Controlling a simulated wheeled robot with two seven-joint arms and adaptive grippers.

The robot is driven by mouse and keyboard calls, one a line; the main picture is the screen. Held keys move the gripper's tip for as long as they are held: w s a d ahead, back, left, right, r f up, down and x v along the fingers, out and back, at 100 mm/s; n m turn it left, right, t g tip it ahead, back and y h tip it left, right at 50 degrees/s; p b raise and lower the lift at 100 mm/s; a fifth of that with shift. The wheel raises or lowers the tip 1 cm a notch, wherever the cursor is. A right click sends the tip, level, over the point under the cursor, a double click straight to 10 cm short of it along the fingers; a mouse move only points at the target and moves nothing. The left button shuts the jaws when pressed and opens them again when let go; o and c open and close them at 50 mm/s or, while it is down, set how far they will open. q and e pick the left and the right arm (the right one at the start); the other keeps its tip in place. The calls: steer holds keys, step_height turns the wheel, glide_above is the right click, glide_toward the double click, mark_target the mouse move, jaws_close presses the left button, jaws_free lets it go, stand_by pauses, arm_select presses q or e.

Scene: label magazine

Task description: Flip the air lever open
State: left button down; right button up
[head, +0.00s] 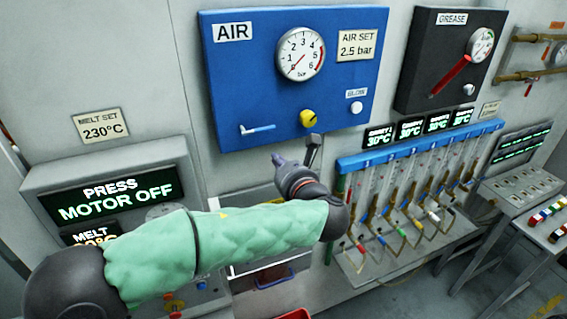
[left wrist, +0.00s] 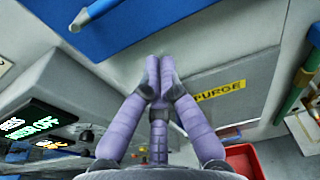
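The air lever (head: 258,129) is a small light-blue handle at the lower left of the blue AIR panel (head: 235,80). It lies nearly level, with its pale pivot at the left end. My left gripper (head: 278,159) is just below the panel's bottom edge, to the lower right of the lever and apart from it. In the left wrist view, its purple fingers (left wrist: 159,66) are together with nothing between them. A light-blue bar (left wrist: 98,10), seemingly the lever, shows at the top left there. My right gripper is not in view.
A yellow knob (head: 308,118) and a white button (head: 356,107) sit on the panel to the right of the lever. A gauge (head: 300,53) is above. A blue-railed rack of tubes (head: 420,145) stands to the right. A PURGE label (left wrist: 219,91) is on a grey cover below.

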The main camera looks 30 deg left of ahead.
mark_target(264, 129)
arm_select(q)
steer(key=w+a+r+p, duration=0.2)
steer(key=w+a, duration=0.1)
steer(key=shift+a+r, duration=0.1)
steer(key=shift+a, duration=0.1)
steer(key=shift+s+d+r, duration=0.1)
steer(key=shift+r, duration=0.45)
steer(key=shift+n, duration=0.3)
steer(key=shift+d+r, duration=0.1)
steer(key=shift+r, duration=0.05)
steer(key=shift+r+n+b, duration=0.2)
steer(key=shift+n+b, duration=0.2)
steer(key=shift+b, duration=0.35)
